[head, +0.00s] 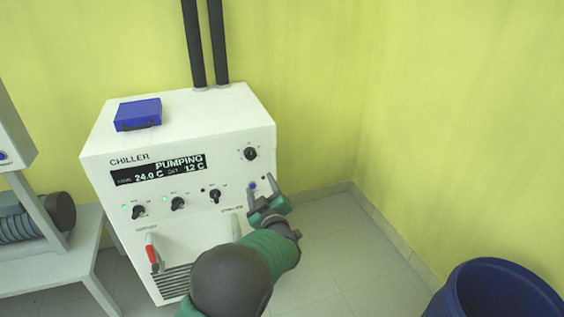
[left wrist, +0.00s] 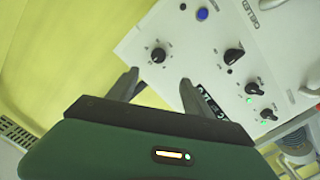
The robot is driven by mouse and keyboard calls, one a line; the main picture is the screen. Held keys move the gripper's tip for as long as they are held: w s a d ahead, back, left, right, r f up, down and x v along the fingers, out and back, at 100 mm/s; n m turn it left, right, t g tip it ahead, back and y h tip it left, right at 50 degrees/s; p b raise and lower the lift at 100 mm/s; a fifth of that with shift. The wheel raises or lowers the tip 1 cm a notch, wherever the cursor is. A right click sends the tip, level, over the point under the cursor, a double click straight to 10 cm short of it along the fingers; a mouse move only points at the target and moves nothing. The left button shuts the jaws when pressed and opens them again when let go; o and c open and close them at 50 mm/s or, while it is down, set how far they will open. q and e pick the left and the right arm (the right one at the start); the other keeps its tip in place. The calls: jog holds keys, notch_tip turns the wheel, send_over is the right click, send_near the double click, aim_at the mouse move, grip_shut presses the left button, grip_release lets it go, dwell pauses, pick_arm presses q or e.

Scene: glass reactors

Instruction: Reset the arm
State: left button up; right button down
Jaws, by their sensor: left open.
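My left gripper (head: 261,188) is in front of the lower right part of the white chiller's face, its fingers pointing up and spread apart with nothing between them. In the left wrist view my left gripper (left wrist: 157,82) shows two separate fingertips near a black knob (left wrist: 158,53) on the panel. The chiller (head: 185,115) stands against the yellow wall; its display (head: 157,170) reads PUMPING, 24.0 C and 12 C. A blue button (head: 252,186) sits by the left fingertip; whether they touch I cannot tell. My right gripper is not in view.
A blue case (head: 138,114) lies on top of the chiller, and two dark pipes (head: 205,45) rise behind it. A red-handled valve (head: 151,254) is on its front. A white bench (head: 50,262) stands left. A blue barrel (head: 495,290) is at lower right, with clear floor between.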

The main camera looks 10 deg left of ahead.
pick_arm(q)
jog(key=s+d+f+m+g+h, duration=0.1)
jog(key=s+f+m+g+h, duration=0.3)
jog(key=s, duration=0.8)
jog(key=s+d+f+m+g+h, duration=0.15)
jog(key=s+f+m+g, duration=0.35)
jog(key=s, duration=0.6)
jog(key=s+d+f+m+g+h, duration=0.1)
jog(key=s+f+m+g+h, duration=0.4)
jog(key=s, duration=0.7)
notch_tip(320, 180, up, 24)
jog(key=n+t+y+p, duration=0.1)
jog(key=y+p, duration=0.1)
jog(key=p, duration=2.3)
jog(key=shift+a, duration=0.2)
jog(key=shift+s, duration=0.15)
